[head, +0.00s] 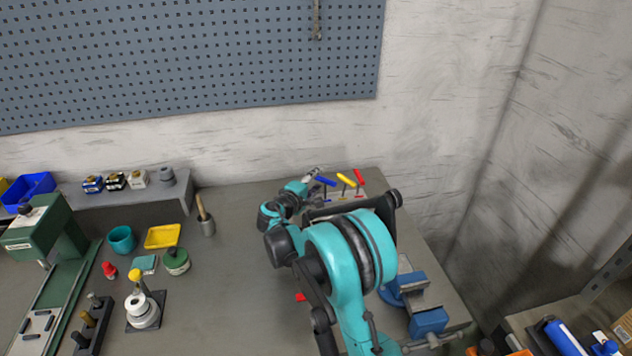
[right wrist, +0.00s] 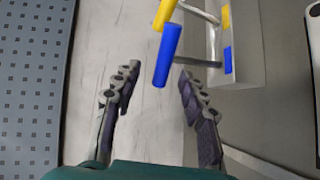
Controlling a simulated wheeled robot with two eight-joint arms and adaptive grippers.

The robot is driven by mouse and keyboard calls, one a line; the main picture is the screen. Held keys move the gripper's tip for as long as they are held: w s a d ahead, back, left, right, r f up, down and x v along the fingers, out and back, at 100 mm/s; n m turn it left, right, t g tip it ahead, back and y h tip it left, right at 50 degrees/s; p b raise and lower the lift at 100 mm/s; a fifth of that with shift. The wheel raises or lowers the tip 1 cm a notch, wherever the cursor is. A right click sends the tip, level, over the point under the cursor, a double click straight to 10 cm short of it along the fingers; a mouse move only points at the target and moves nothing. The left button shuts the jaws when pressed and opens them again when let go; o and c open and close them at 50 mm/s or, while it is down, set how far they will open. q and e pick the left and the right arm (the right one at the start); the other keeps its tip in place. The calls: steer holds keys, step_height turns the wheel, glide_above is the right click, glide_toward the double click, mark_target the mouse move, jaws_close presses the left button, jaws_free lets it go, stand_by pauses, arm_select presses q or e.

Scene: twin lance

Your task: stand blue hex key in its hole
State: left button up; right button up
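The blue hex key (head: 326,181) shows by its blue handle at the back of the bench, beside my right gripper (head: 311,173). In the right wrist view, its blue handle (right wrist: 168,55) lies between the tips of my open right gripper (right wrist: 158,72), apart from both fingers. A grey holder block (right wrist: 246,45) with blue and yellow marks stands to the right. A metal shank reaches toward the block's blue mark; I cannot tell how it sits in its hole. My left gripper is out of view.
A blue vise (head: 413,290) stands at the front right.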

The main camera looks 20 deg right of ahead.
steer(key=v, duration=1.2)
stand_by(0.3)
